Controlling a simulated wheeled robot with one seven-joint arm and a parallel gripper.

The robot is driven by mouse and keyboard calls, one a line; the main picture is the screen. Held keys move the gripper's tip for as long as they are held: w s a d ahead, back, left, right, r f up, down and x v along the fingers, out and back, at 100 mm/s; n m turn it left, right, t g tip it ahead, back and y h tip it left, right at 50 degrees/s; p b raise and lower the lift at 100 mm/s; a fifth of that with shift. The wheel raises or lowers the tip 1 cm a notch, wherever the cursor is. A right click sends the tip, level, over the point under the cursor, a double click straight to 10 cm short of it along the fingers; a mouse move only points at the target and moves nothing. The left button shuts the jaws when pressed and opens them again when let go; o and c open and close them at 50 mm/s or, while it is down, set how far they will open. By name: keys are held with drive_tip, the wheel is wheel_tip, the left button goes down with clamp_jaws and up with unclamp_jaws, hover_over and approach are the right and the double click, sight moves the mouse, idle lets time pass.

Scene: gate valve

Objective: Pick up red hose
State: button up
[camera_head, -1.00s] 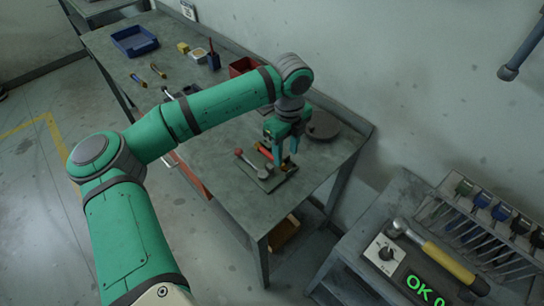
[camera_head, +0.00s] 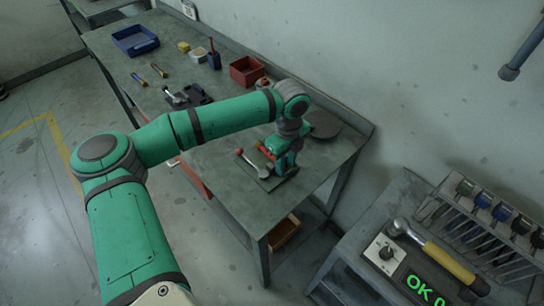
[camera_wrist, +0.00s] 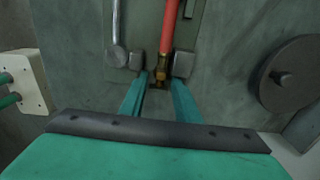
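The red hose (camera_head: 263,149) lies on a small plate on the near end of the workbench, partly hidden by my gripper (camera_head: 279,163) in the head view. In the wrist view the red hose (camera_wrist: 168,35) runs away from me and ends in a brass fitting (camera_wrist: 160,77). My gripper (camera_wrist: 160,62) is open, with one grey-tipped finger on each side of the fitting. The fitting is closer to the right finger, and a gap shows on the left. I cannot tell whether the right finger touches it.
A metal lever with a round end (camera_wrist: 116,55) is beside the left finger. A dark round disc (camera_wrist: 289,76) is to the right. A red bin (camera_head: 246,72) and blue tray (camera_head: 134,41) stand farther along the bench.

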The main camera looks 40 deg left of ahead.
clamp_jaws()
drive_tip(key=shift+r, duration=0.1)
